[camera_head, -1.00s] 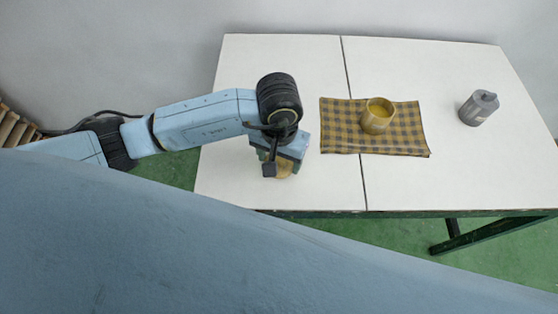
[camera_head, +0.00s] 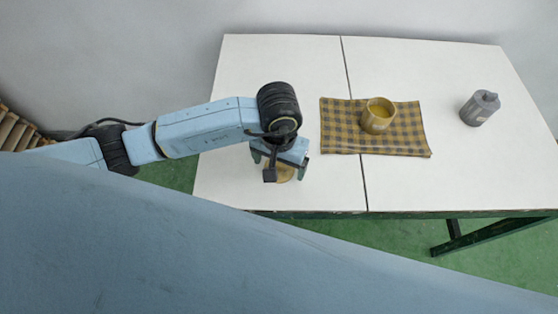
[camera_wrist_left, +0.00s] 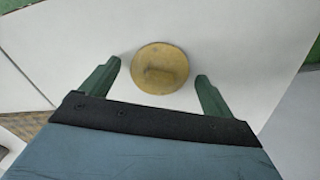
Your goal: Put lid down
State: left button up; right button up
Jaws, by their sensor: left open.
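The lid (camera_wrist_left: 159,68) is a round, mustard-yellow disc with a raised grip bar across its middle. It lies on the white table top. In the head view the lid (camera_head: 283,173) is partly hidden under my left gripper (camera_head: 280,165). In the left wrist view my left gripper (camera_wrist_left: 157,84) is open, with one green finger on each side of the lid and a gap to both. My right gripper is in neither view.
A yellow-brown cup (camera_head: 378,117) with yellow contents stands on a checked cloth (camera_head: 408,133) right of the gripper. The white table (camera_head: 300,60) has a dark seam and is otherwise clear.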

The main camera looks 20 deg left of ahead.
aim_at(279, 165)
pick_arm(q)
jog(key=shift+r, duration=0.2)
notch_tip(279, 165, up, 12)
jog(key=p, duration=0.1)
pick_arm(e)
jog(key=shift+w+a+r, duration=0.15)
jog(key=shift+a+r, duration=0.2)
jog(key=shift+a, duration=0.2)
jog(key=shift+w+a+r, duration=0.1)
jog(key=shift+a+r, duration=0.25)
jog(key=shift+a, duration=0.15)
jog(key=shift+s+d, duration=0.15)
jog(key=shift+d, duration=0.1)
